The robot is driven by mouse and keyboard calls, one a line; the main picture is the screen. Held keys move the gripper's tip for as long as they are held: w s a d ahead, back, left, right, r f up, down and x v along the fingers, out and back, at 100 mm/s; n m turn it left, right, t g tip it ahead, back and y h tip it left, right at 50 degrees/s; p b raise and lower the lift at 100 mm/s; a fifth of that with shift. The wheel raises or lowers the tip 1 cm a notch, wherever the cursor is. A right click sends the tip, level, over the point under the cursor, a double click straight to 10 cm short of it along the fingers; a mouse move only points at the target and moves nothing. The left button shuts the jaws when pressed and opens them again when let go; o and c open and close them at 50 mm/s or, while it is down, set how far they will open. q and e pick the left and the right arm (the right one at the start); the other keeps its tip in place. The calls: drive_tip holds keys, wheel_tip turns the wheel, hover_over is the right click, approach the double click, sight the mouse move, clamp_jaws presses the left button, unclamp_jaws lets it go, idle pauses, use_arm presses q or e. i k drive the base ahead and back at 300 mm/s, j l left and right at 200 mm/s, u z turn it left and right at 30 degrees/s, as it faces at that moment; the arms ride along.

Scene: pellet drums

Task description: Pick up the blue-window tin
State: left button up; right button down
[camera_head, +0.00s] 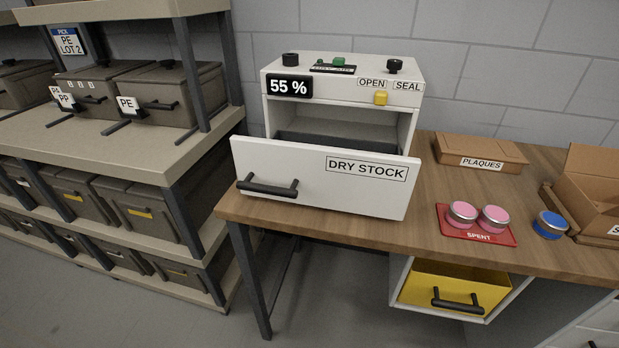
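The blue-window tin (549,225) is a small round tin with a blue top and a silvery rim. It stands on the wooden table at the right, between the red tray and the open cardboard box. Nothing covers it. Neither of my grippers shows in the head view.
Two pink-topped tins (477,216) stand on the red SPENT tray (448,233). The cardboard box (592,195) is close to the tin's right. A PLAQUES box (481,150) lies behind. The white cabinet's DRY STOCK drawer (315,178) is open. A yellow drawer (417,288) sits under the table.

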sight(549, 226)
drive_tip(key=z, duration=1.6)
drive_tip(key=u, duration=0.2)
